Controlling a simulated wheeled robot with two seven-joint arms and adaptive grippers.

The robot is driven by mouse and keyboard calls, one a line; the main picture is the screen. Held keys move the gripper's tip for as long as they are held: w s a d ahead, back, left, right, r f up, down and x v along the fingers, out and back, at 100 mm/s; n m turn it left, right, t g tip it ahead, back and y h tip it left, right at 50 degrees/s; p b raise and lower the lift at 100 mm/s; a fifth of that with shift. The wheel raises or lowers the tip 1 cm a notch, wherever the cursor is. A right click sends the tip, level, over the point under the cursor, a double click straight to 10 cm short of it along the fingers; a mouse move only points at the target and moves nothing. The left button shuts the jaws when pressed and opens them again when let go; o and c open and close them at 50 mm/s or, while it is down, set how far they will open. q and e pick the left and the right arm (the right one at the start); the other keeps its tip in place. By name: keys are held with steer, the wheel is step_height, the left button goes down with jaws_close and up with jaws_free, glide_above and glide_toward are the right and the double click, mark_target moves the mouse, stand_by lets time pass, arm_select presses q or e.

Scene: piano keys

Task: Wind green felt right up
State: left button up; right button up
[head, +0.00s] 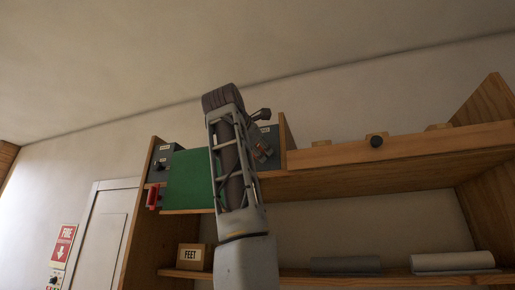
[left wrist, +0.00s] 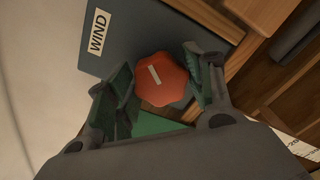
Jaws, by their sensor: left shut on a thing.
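The green felt (head: 190,181) hangs as a flat sheet at the left end of the upper shelf, its right part hidden behind my left arm. A red-orange faceted knob (left wrist: 163,80) with a white mark sits on a dark panel (left wrist: 133,32) beside a WIND label (left wrist: 98,32). My left gripper (left wrist: 158,69) is shut on this knob, one finger on each side. Some green shows below the knob in the wrist view. My right gripper is not in view.
A dark box (head: 160,164) and a red part (head: 153,196) sit at the felt's left side. A FEET box (head: 193,257) and grey rolls (head: 452,262) lie on the lower shelf.

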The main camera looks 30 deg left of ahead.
arm_select(q)
steer(key=shift+w+f+n, duration=0.1)
steer(key=shift+f+n, duration=0.05)
steer(key=shift+n, duration=3.75)
steer(key=o, duration=1)
steer(key=shift+r, duration=0.2)
steer(key=shift+s, duration=0.2)
